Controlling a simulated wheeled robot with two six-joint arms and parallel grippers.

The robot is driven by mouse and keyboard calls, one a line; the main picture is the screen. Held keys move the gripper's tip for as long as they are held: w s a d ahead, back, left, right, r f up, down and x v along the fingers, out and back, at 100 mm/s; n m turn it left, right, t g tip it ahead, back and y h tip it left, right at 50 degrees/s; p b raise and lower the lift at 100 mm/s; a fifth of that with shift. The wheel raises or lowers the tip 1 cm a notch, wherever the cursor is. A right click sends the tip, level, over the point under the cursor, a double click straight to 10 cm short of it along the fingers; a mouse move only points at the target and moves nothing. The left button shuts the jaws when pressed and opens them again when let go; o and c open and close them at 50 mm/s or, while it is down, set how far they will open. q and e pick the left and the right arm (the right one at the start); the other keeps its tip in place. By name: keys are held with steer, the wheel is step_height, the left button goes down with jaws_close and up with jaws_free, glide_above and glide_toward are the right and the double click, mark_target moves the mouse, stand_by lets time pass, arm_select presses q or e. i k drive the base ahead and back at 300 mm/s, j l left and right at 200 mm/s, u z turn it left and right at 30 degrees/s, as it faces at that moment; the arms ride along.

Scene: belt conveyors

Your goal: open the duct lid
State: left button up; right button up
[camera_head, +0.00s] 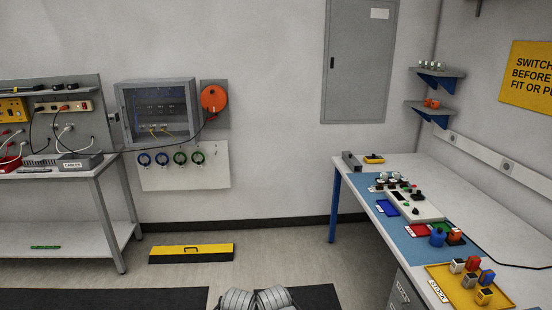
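Neither of my grippers is in view.
A grey bench (95,165) stands left, a white table (500,222) with blocks and trays right. A wire-fed cabinet (157,112) and orange reel (214,98) hang on the back wall. Dark mats (105,299) lie in front. The floor around the lid is clear.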

mark_target(350, 156)
steer(key=i+z, duration=0.25)
steer(key=i, duration=0.25)
steer(key=i+j+z, duration=0.25)
steer(key=i, duration=0.3)
steer(key=i+j+z, duration=0.1)
steer(key=i+z, duration=0.15)
steer(key=i, duration=0.25)
steer(key=i+j+z, duration=0.25)
steer(key=i, duration=0.25)
steer(key=i+j+z, duration=0.2)
steer(key=i+j, duration=0.95)
steer(key=j, duration=0.15)
